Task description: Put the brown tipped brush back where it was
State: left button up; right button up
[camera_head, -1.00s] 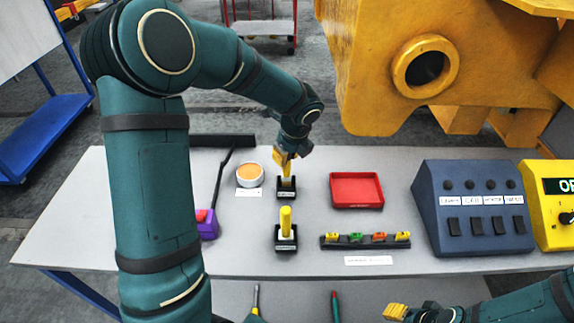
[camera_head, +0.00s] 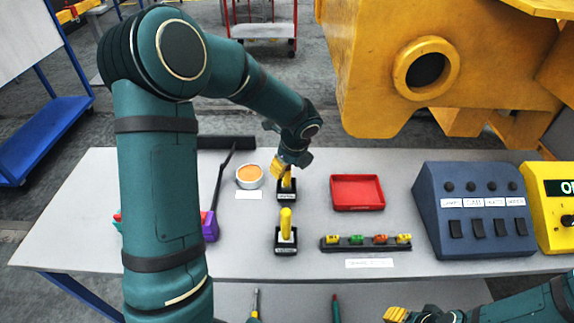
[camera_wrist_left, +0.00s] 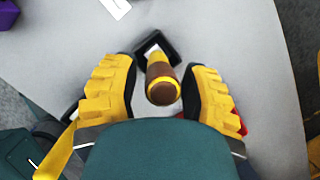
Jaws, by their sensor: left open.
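The brown tipped brush shows in the left wrist view (camera_wrist_left: 162,85) as a yellow handle with a brown end facing the camera. It stands in a small black holder (camera_head: 287,196), the rear one of two on the table. My left gripper (camera_head: 283,168) is over it, also in the left wrist view (camera_wrist_left: 162,88), with yellow fingers apart on either side and gaps beside the handle. A second yellow-handled brush (camera_head: 286,222) stands in the front holder (camera_head: 286,248). My right gripper (camera_head: 395,314) is at the bottom edge, partly cut off; its opening is unclear.
On the table (camera_head: 80,225) are a tin with orange contents (camera_head: 249,176), a red tray (camera_head: 357,193), a rack of coloured pieces (camera_head: 366,243), a blue switch box (camera_head: 475,210) and a purple object (camera_head: 210,227). A yellow casting (camera_head: 430,70) stands behind.

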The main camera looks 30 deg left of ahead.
pick_arm(q)
jog(key=p+v, duration=0.1)
jog(key=v, duration=1.1)
